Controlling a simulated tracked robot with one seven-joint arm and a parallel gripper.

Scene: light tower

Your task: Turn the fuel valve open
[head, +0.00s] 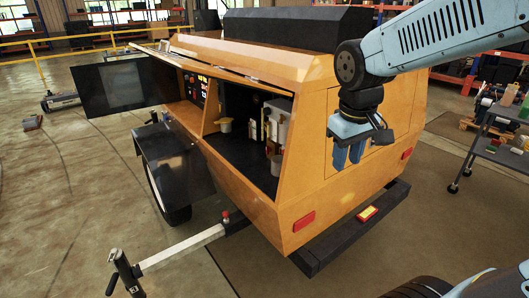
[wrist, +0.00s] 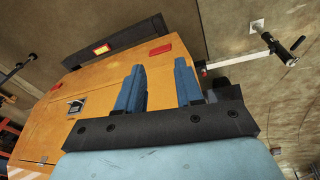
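The orange light tower trailer (head: 330,170) stands in the middle of the head view, with its side compartment (head: 240,150) open. I cannot tell the fuel valve among these small, shaded parts. My gripper (head: 348,160) hangs pointing down in front of the trailer's right-hand end panel, apart from the compartment. In the wrist view its two blue fingers (wrist: 160,66) stand apart with nothing between them. The wrist view shows the orange end panel (wrist: 105,80) and a latch on a dark plate (wrist: 76,105).
A dark door (head: 122,86) stands open at the left, beside a lit control panel (head: 196,88). A raised orange flap (head: 215,70) overhangs the compartment. The tow bar (head: 185,247) juts out at the front left. A tool cart (head: 500,150) stands at the right. The left floor is mostly clear.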

